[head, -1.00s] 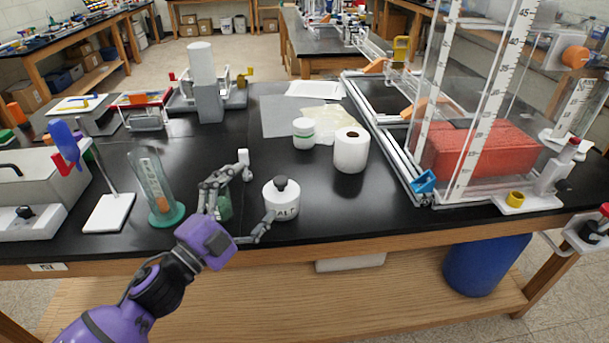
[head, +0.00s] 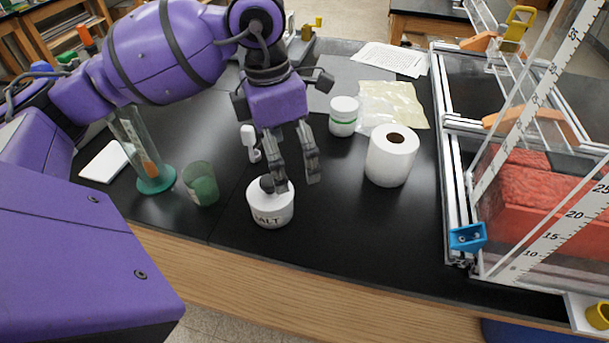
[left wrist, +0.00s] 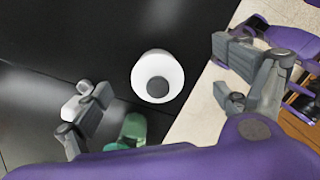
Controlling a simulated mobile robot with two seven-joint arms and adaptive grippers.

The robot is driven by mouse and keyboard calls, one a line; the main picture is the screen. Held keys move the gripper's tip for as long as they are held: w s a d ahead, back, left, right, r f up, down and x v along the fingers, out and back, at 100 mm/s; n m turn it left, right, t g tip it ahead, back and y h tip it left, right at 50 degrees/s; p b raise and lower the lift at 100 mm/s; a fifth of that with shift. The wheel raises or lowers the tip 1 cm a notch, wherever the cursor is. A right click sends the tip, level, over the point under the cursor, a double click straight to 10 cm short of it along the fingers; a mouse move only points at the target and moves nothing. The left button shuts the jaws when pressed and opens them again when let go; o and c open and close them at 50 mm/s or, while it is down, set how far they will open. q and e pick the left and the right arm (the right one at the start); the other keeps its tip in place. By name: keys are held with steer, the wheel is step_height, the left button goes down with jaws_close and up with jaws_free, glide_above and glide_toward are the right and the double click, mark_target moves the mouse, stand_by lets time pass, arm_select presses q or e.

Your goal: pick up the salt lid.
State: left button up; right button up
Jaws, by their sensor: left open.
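The salt lid (head: 266,184), with its dark round knob, sits on the white salt jar (head: 270,212) near the table's front edge. In the left wrist view the lid (left wrist: 157,86) shows from above, between the fingers and apart from them. My left gripper (head: 297,183) is open and empty, pointing down. In the head view one fingertip overlaps the right side of the knob. Whether it touches the knob I cannot tell there. My right gripper is in neither view.
A green cup (head: 201,184) stands left of the jar, with a glass cylinder (head: 140,150) beyond it. A small white object (head: 250,142) lies behind. A white roll (head: 391,156) and a white tub (head: 343,116) stand to the right.

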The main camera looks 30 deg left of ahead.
mark_target(268, 179)
arm_select(q)
steer(key=a, duration=0.1)
steer(key=s+a, duration=0.1)
steer(key=y, duration=0.1)
steer(key=shift+s+a+f, duration=0.15)
steer(key=shift+s+a, duration=0.1)
steer(key=shift+a, duration=0.15)
steer(key=shift+s+a+f, duration=0.3)
steer(key=shift+s+f, duration=0.25)
steer(key=shift+f, duration=0.2)
steer(key=f, duration=0.4)
steer(key=f+p, duration=0.1)
steer(key=shift+w+f, duration=0.35)
steer(key=shift+f, duration=0.05)
steer(key=shift+d, duration=0.1)
steer(key=shift+c, duration=0.9)
steer(key=c, duration=0.9)
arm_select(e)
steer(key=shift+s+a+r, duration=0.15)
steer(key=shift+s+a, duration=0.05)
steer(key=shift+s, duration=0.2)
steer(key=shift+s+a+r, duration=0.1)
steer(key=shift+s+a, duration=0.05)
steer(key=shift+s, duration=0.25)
